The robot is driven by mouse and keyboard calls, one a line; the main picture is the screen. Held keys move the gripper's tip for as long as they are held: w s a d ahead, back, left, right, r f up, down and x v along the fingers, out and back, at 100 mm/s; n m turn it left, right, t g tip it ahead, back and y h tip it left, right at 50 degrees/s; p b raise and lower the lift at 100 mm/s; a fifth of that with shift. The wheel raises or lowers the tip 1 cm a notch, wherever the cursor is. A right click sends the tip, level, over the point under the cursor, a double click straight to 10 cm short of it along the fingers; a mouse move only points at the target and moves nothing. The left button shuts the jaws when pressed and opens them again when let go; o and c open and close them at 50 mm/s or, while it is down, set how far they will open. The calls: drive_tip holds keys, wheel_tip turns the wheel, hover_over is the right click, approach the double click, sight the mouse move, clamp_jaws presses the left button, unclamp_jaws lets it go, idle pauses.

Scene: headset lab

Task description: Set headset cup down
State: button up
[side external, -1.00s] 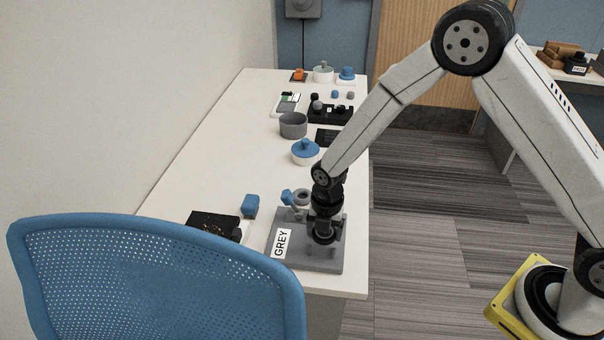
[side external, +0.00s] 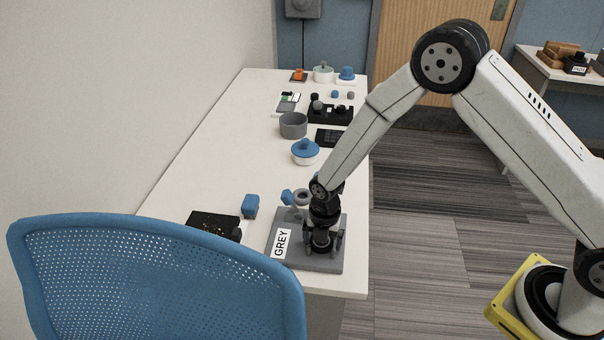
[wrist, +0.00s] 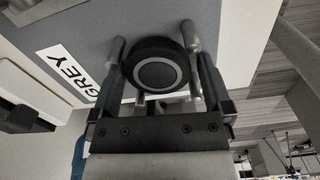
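The headset cup (wrist: 160,72) is a dark round piece with a thin light ring on its face. In the wrist view it sits between several pale grey pegs of the grey board, which carries a label reading GREY (side external: 282,243). The board (side external: 300,264) lies at the near right end of the table. My gripper (wrist: 160,80) points down over the board, its fingers spread on either side of the cup, with a visible gap at the right finger. The cup's underside is hidden, so its contact with the board cannot be seen.
A grey ring-topped stand with a blue knob (side external: 288,197) is close behind my gripper. A blue-lidded bowl (side external: 305,152) and a grey pot (side external: 293,126) are farther back. A blue chair (side external: 150,285) stands in front.

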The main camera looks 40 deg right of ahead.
drive_tip(key=shift+r, duration=0.1)
wheel_tip(320, 180, up, 12)
idle(1.0)
drive_tip(key=shift+s+r, duration=0.1)
idle(0.5)
drive_tip(key=s+d+r+m+t, duration=0.1)
drive_tip(key=s+d+r+m, duration=0.2)
drive_tip(key=m, duration=1)
drive_tip(key=s+d+r+m+t, duration=0.1)
drive_tip(key=s+d+r+m, duration=0.2)
drive_tip(key=s+d+m, duration=0.5)
drive_tip(key=s+m, duration=0.3)
drive_tip(key=m, duration=0.1)
drive_tip(key=shift+m+t, duration=0.3)
drive_tip(key=shift+m, duration=0.1)
